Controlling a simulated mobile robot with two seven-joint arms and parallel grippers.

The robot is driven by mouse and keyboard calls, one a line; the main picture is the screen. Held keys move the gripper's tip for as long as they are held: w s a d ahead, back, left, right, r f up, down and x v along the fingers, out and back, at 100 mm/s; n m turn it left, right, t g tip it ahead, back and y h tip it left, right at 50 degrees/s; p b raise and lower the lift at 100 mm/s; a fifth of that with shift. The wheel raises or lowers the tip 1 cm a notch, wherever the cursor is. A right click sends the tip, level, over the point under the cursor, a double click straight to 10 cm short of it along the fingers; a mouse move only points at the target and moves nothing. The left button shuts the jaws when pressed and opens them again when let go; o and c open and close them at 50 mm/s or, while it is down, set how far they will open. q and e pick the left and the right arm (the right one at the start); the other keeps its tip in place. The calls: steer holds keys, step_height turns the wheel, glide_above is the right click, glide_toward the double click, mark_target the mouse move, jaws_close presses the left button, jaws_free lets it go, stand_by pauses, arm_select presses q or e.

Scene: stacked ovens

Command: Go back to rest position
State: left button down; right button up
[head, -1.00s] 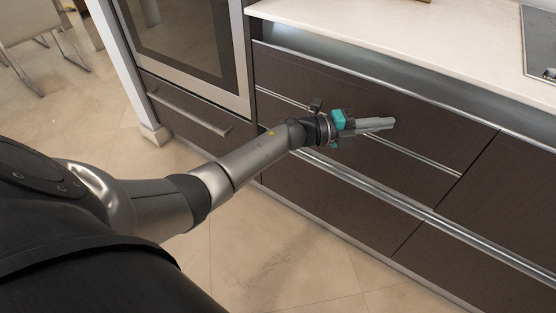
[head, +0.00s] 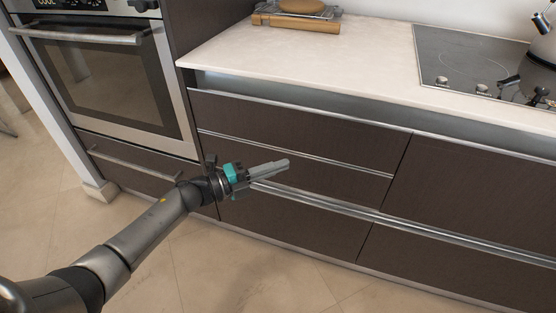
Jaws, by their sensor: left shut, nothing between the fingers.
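My left gripper (head: 284,165) is shut and empty. It hangs in front of the dark brown drawer fronts (head: 300,122), below the counter's edge. My left arm comes in from the lower left and reaches toward the drawers. I cannot tell whether the fingertips touch the drawer front. The drawers look closed. My right gripper is not in view.
An oven (head: 110,85) with a bar handle stands at the left, its door closed. The pale counter (head: 330,62) carries a wooden board (head: 295,22), a black cooktop (head: 470,62) and a kettle (head: 543,45) at the right edge. The tiled floor (head: 250,285) in front is clear.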

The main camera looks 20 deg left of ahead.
arm_select(q)
steer(key=shift+s+a, duration=0.15)
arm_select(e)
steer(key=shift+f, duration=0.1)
